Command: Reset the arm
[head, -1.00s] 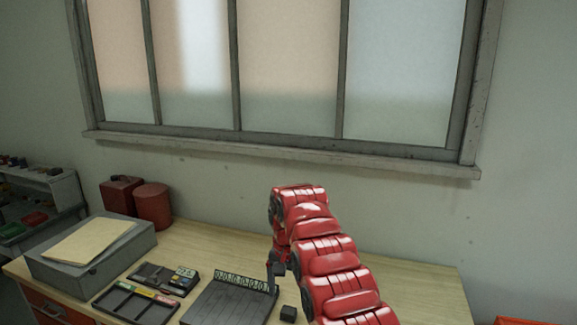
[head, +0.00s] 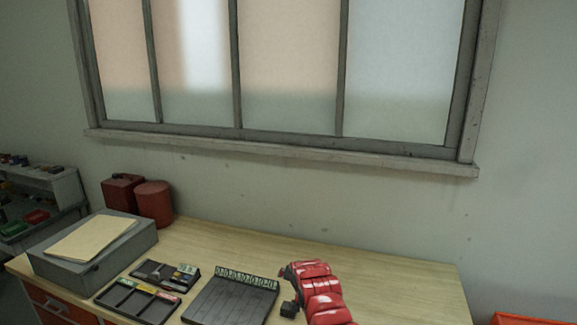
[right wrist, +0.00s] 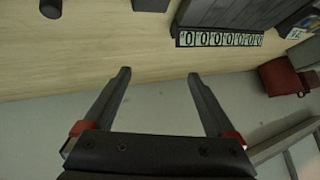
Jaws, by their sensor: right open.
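My red right arm (head: 320,292) comes in low at the bottom of the head view, over the wooden bench (head: 400,270). Its gripper is not clearly visible there. In the right wrist view my right gripper (right wrist: 158,74) is open, its two dark fingers wide apart with nothing between them. The fingertips point toward the bench (right wrist: 90,60) and its edge. My left gripper is in neither current view.
A dark slotted tray with a row of zero tags (head: 232,300) lies left of the arm, with a small dark block (head: 289,309) between. The bench's right side is clear.

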